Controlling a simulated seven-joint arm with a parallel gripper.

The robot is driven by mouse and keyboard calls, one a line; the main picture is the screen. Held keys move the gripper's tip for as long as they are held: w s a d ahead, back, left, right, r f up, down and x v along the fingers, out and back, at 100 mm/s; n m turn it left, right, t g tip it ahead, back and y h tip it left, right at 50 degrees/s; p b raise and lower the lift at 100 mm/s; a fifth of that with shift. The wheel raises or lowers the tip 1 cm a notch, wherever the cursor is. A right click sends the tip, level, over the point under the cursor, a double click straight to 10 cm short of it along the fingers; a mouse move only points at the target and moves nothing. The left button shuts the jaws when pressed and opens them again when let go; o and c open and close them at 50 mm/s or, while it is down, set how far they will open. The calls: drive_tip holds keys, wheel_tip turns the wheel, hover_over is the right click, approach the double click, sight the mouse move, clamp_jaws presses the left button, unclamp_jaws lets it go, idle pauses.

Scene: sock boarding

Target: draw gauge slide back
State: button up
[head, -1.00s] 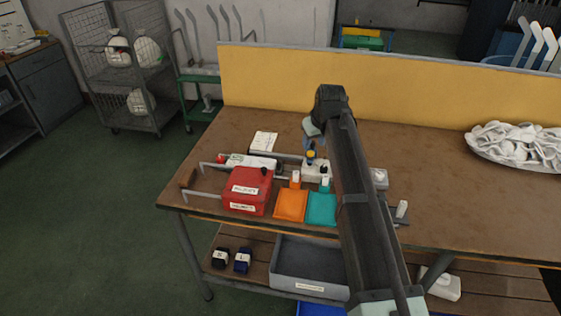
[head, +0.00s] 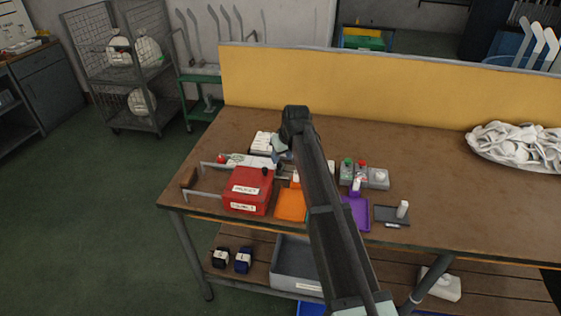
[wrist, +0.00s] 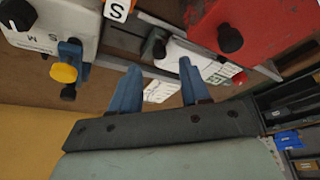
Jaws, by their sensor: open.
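A white gauge plate (head: 248,160) on a metal rail lies behind the red box (head: 247,192) in the head view. In the wrist view the white plate (wrist: 205,62) shows green marking, with a dark knob (wrist: 157,47) on a grey mount at its left end. I cannot tell for sure which piece is the slide. My gripper (head: 281,158) is over the bench near the plate's right end. In the wrist view its blue fingers (wrist: 160,82) are apart with nothing held between them, pointing toward the rail. Contact cannot be told.
A white unit with a dial and yellow button (wrist: 65,73) sits left of the fingers in the wrist view. The red box with a black knob is close on the right. Orange (head: 290,206) and purple (head: 356,213) trays line the front. A yellow panel (head: 380,95) stands behind.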

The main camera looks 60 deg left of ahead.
sight(280, 164)
drive_tip(key=shift+x, duration=2.05)
drive_tip(key=shift+c, duration=0.3)
clamp_jaws()
